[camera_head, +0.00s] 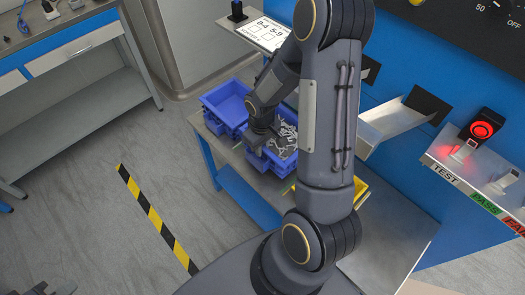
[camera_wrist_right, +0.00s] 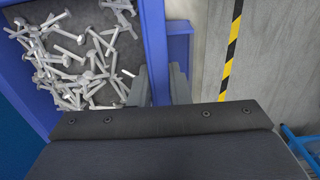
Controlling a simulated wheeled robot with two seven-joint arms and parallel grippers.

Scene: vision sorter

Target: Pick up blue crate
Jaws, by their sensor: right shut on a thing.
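A blue crate (camera_head: 284,161) full of loose metal bolts stands on the workbench in the head view, partly hidden behind my right arm. In the right wrist view its blue wall (camera_wrist_right: 153,35) runs between the two fingers of my right gripper (camera_wrist_right: 162,84), which is shut on that wall. In the head view my right gripper (camera_head: 256,142) is at the crate's left side. An empty blue crate (camera_head: 228,100) stands just behind it. Dark parts at the bottom left corner look like my left gripper (camera_head: 50,288), cut off by the frame; its jaw state is unclear.
A yellow container (camera_head: 360,188) is partly hidden behind my right arm. A white chute (camera_head: 395,121) and a shelf marked TEST, PASS and FAIL (camera_head: 470,183) with a red-lit device (camera_head: 481,130) are at right. A striped floor line (camera_head: 155,217) crosses open floor at left.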

